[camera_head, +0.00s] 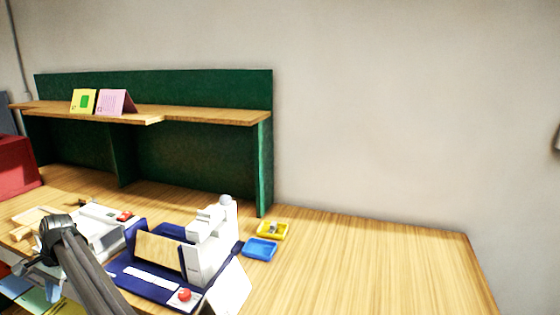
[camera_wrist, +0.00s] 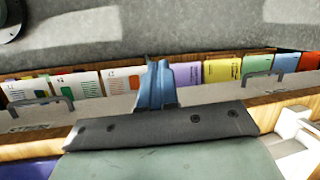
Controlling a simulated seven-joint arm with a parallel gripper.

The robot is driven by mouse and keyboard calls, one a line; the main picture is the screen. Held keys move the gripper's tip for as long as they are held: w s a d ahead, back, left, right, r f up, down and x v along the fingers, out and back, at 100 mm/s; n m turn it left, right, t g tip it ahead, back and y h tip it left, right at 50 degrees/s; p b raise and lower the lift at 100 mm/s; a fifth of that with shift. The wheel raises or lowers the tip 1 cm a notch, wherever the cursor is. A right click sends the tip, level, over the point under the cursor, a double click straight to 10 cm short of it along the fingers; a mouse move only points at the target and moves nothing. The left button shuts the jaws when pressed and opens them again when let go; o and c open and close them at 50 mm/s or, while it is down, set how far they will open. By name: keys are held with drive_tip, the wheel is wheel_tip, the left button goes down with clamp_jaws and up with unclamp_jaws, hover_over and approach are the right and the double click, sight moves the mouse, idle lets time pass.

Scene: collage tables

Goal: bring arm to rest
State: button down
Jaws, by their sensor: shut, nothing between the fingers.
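My gripper (camera_wrist: 155,75) shows in the wrist view, its blue fingers close together with nothing between them. It lies in front of a row of coloured cards; I cannot tell how far apart they are. My dark grey arm (camera_head: 82,268) reaches in from the lower left of the head view, over the left part of the wooden table (camera_head: 360,265). The fingers cannot be made out in the head view.
A white and navy machine (camera_head: 210,245) with a red knob stands right of my arm. Blue tray (camera_head: 260,249) and yellow tray (camera_head: 272,230) lie beyond it. A green-backed shelf (camera_head: 200,113) holds two folded cards. The table's right side is clear.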

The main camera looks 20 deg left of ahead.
drive_tip(key=s+f+g+h, duration=0.1)
drive_tip(key=s+f, duration=0.5)
drive_tip(key=f, duration=0.2)
drive_tip(key=s+f+g, duration=0.1)
drive_tip(key=s+f, duration=0.5)
drive_tip(key=f, duration=0.2)
drive_tip(key=w+d+f+n+g+h, duration=0.1)
drive_tip(key=w+d+f+g+h, duration=0.1)
drive_tip(key=d+f, duration=1)
drive_tip(key=w+d+f+g+h, duration=0.1)
drive_tip(key=w+d+f+h, duration=0.1)
drive_tip(key=d+f, duration=1.05)
drive_tip(key=w+d+f+m+g, duration=0.1)
drive_tip(key=w+d+f, duration=0.15)
drive_tip(key=d, duration=1.35)
drive_tip(key=w+d+f+y, duration=0.1)
drive_tip(key=w+d+f, duration=0.15)
drive_tip(key=d, duration=1.45)
drive_tip(key=w+d+f+m+g, duration=0.1)
drive_tip(key=w+d+f, duration=0.15)
drive_tip(key=d, duration=1.35)
drive_tip(key=s+d+f+t+y, duration=0.1)
drive_tip(key=s+d, duration=0.1)
drive_tip(key=d, duration=0.9)
drive_tip(key=s+d+f+t, duration=0.2)
drive_tip(key=s+d, duration=0.1)
drive_tip(key=d, duration=0.8)
drive_tip(key=shift+s+d+m+y, duration=0.2)
drive_tip(key=shift+s+m+y, duration=0.15)
drive_tip(key=shift+m+y, duration=0.05)
